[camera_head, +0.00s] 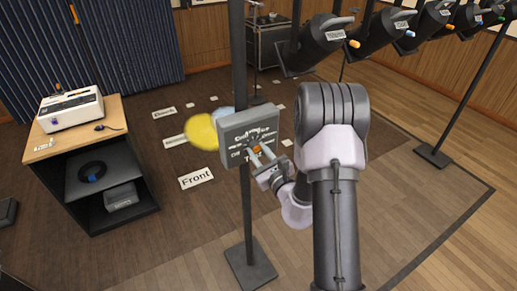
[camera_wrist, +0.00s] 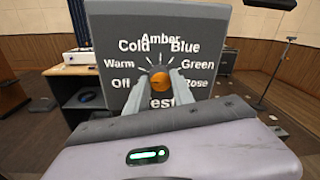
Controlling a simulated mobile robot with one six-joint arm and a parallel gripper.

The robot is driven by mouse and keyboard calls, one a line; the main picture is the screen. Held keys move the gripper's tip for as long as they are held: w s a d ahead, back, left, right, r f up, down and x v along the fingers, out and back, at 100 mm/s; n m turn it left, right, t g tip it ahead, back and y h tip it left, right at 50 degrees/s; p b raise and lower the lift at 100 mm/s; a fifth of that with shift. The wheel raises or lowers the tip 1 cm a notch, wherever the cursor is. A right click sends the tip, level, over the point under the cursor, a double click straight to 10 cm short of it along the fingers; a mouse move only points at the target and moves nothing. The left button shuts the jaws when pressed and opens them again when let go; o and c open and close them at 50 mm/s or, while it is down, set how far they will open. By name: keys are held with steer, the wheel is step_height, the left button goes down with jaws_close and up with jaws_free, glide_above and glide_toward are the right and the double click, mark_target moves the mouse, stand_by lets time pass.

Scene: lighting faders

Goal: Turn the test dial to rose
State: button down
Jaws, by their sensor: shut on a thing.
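The test dial is an orange knob (camera_wrist: 159,83) at the middle of a grey panel (camera_wrist: 105,35). Labels ring it: Off and Warm at left, Cold, Amber and Blue above, Green and Rose (camera_wrist: 199,83) at right; "Test" is below, partly covered. My gripper (camera_wrist: 159,86) is shut on the knob, one finger on each side. In the head view the panel (camera_head: 236,121) is on a dark pole, and my gripper (camera_head: 261,154) meets the knob from the front right. I cannot tell which label the knob points to.
A wooden-topped cart (camera_head: 110,113) with a white console (camera_head: 70,109) stands at left. Stage lamps (camera_head: 318,42) hang on a bar at upper right. Floor signs such as Front (camera_head: 196,178) lie behind the pole, and the floor at lower right is clear.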

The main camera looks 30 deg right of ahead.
steer(key=m+p, duration=0.3)
steer(key=m, duration=0.1)
steer(key=shift+r, duration=0.2)
steer(key=m+p, duration=0.1)
steer(key=m, duration=0.1)
steer(key=m+p, duration=0.2)
steer(key=m, duration=0.1)
steer(key=shift+d+m+g+y+p, duration=0.1)
steer(key=shift+m+g+y+p, duration=0.2)
steer(key=m+p, duration=0.2)
steer(key=m, duration=0.2)
steer(key=shift+y+p, duration=0.3)
steer(key=m+p, duration=0.2)
steer(key=m, duration=0.2)
steer(key=shift+m, duration=0.3)
steer(key=m+y+p, duration=0.1)
steer(key=m, duration=0.3)
steer(key=shift+d, duration=0.1)
steer(key=m+p, duration=0.1)
steer(key=m, duration=0.4)
steer(key=shift+f, duration=0.1)
steer(key=m+t, duration=0.1)
steer(key=m, duration=0.4)
steer(key=shift+m+p, duration=0.35)
steer(key=shift+m, duration=0.05)
steer(key=m, duration=0.4)
steer(key=shift+w, duration=0.1)
steer(key=shift+m, duration=0.3)
